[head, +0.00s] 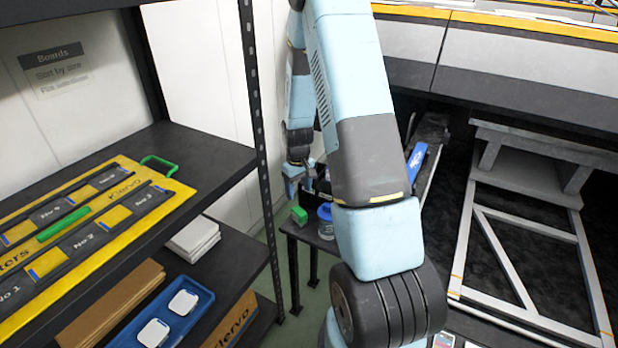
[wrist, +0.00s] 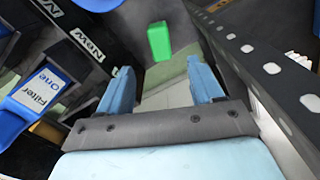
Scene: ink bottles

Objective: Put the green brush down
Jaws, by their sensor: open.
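A small green block-shaped thing (head: 299,214), which may be the green brush, is just below my gripper (head: 298,184) at the edge of a small dark table (head: 310,236). In the wrist view the green thing (wrist: 159,41) lies beyond the fingertips, apart from them, on or over a dark surface. My gripper (wrist: 160,78) is open, with nothing between its light blue fingers. I cannot see bristles or a handle clearly. A longer green bar (head: 63,223) lies on a yellow and grey board at the left.
A blue jar (head: 326,222) stands right of the green thing. A black perforated shelf post (head: 262,150) rises close to my gripper's left; it also shows in the wrist view (wrist: 262,62). A blue tray (head: 165,318) with white pieces is on the lower shelf.

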